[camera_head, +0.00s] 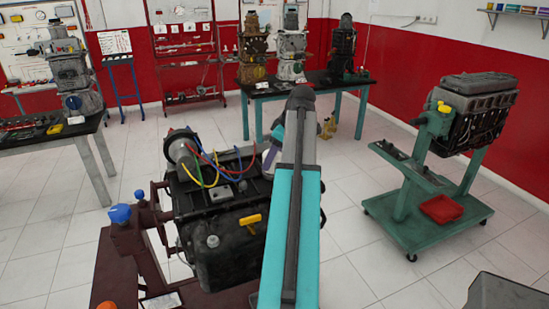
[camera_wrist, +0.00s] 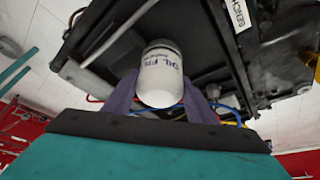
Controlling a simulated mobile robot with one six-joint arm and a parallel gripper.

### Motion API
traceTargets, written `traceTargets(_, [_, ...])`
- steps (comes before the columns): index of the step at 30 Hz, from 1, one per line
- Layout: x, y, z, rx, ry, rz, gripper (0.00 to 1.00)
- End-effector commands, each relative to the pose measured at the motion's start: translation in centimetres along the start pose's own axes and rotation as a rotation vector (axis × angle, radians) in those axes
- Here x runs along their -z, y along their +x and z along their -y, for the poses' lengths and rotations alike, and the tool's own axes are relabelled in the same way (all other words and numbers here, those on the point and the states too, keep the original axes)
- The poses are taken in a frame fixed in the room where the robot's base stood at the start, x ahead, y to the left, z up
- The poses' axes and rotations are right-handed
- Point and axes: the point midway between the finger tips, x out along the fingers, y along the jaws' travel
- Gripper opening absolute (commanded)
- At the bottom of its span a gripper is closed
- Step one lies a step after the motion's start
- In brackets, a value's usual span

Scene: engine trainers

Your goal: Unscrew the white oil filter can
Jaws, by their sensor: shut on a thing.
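The white oil filter can (camera_wrist: 161,76) shows in the wrist view with dark lettering on its side. It sits against the dark engine block (camera_wrist: 215,45), and whether it is seated or loose cannot be told. My gripper (camera_wrist: 160,92) has a purple finger on each side of the can and is shut on it. In the head view my teal arm crosses in front of the engine (camera_head: 225,245) on its dark red stand.
Red, blue and yellow wires (camera_head: 205,165) loop over the engine top close to my arm. A teal engine stand (camera_head: 405,205) with a red tray (camera_head: 442,208) stands to the right. Benches with more engines line the back and left. Tiled floor is open between them.

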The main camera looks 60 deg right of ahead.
Motion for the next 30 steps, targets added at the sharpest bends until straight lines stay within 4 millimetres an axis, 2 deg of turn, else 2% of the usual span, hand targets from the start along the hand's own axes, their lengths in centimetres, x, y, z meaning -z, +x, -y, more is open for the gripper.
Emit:
traceTargets(9, [-0.48,0.12,0.01,0.045,-0.093,0.011,0.29])
traceTargets(21, [-0.48,0.12,0.10,0.049,-0.100,0.011,0.29])
traceTargets(22, [-0.48,0.12,0.10,0.049,-0.100,0.011,0.53])
traceTargets(25, [-0.38,0.10,0.09,0.049,-0.101,0.009,0.70])
traceTargets(30, [-0.22,0.07,0.06,0.047,-0.102,0.006,0.70])
